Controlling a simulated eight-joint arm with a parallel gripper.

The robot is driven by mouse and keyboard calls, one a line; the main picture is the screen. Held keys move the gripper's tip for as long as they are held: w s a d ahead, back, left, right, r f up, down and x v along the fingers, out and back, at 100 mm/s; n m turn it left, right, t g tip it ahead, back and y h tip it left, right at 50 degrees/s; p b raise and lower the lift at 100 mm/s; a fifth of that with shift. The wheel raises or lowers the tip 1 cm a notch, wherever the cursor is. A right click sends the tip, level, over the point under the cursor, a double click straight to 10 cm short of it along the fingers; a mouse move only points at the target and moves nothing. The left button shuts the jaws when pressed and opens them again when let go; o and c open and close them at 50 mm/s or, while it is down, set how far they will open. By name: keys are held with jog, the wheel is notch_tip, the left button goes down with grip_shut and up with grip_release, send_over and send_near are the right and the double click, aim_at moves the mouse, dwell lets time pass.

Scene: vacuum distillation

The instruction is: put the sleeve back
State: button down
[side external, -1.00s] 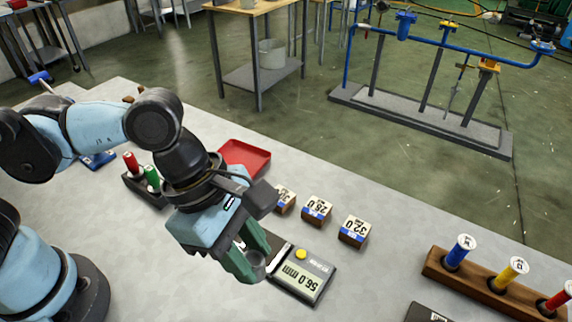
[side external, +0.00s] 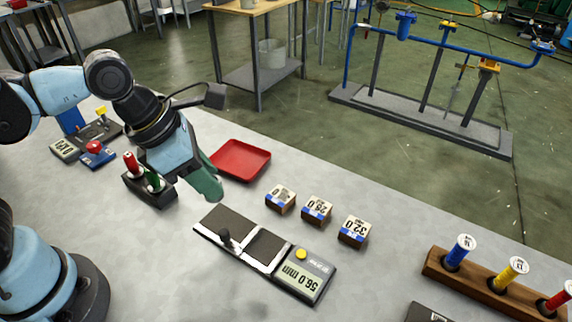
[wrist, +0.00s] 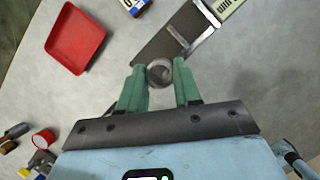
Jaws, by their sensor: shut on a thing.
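My gripper (side external: 209,186) has its green fingers pointing down, left of the measuring gauge (side external: 305,274) and in front of the red tray (side external: 243,159). In the wrist view the fingers (wrist: 160,82) are shut on a small grey round sleeve (wrist: 159,72), seen end-on with a dark opening. In the side view the fingers hide the sleeve. The gauge reads 56.0 mm, and its dark plates (side external: 229,219) lie bare with a small black knob on them. Several wooden blocks with number labels stand in a row behind it, one (side external: 317,210) marked 25.0 and another (side external: 354,231) marked 32.0.
A black holder (side external: 158,194) with a red and a green handled piece stands just left of my gripper. Farther left are a blue device with a red knob (side external: 95,153) and a small display. A wooden rack (side external: 480,285) with coloured handles is at the right. Table between gauge and rack is mostly clear.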

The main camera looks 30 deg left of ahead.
jog(key=shift+w+a+f, duration=0.15)
jog(key=shift+w+a, duration=0.05)
jog(key=shift+a, duration=0.25)
jog(key=w+a+f, duration=0.2)
jog(key=a, duration=0.1)
jog(key=w+a+f, duration=0.2)
jog(key=a, duration=0.1)
jog(key=w+a+f, duration=0.2)
jog(key=a, duration=0.1)
jog(key=shift+w+a+f, duration=0.15)
jog(key=shift+f, duration=2.25)
jog(key=c, duration=0.8)
grip_release()
jog(key=shift+f, duration=0.1)
